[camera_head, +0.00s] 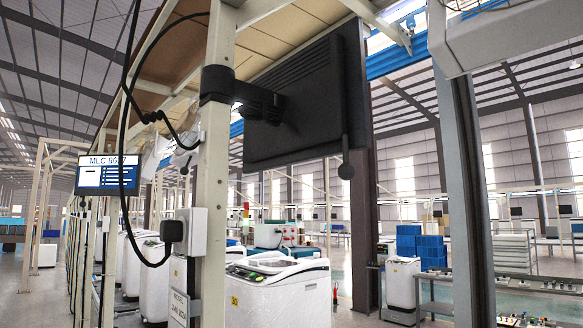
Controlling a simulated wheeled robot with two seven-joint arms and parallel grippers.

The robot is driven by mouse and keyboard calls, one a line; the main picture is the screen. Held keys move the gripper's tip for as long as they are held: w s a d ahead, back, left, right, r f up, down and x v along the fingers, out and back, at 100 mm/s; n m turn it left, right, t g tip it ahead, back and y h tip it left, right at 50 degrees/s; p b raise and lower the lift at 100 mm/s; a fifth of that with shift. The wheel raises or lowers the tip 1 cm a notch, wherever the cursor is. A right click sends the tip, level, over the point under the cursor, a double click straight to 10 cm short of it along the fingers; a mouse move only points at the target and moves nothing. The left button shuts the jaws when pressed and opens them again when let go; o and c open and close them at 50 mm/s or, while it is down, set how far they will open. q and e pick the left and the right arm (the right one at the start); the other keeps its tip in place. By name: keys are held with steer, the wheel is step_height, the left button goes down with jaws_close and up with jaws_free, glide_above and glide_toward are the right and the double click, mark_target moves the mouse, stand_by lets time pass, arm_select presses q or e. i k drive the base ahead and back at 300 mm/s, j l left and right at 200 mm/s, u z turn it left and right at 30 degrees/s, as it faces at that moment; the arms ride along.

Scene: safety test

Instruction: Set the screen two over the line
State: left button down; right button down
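A large black screen (307,98) hangs from a black clamp arm (243,98) on a pale upright post (214,165). Its dark ribbed side faces me, and it is tilted. A short dark stalk with a round end hangs below its right part. A smaller lit screen (107,174) at the left shows "MLC" and some digits on a blue and white display. I cannot tell which of them is screen two. Neither of my grippers is in view.
Black cables (124,110) hang in front of the left post, one running to a plug on a white box (193,231). White washing machines (278,287) stand in a row behind. Grey posts (463,190) rise at the right, near blue crates (421,247) and a metal bench (520,290).

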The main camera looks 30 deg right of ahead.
mark_target(96, 174)
steer(key=i+j, duration=1.55)
steer(key=j+z, duration=0.05)
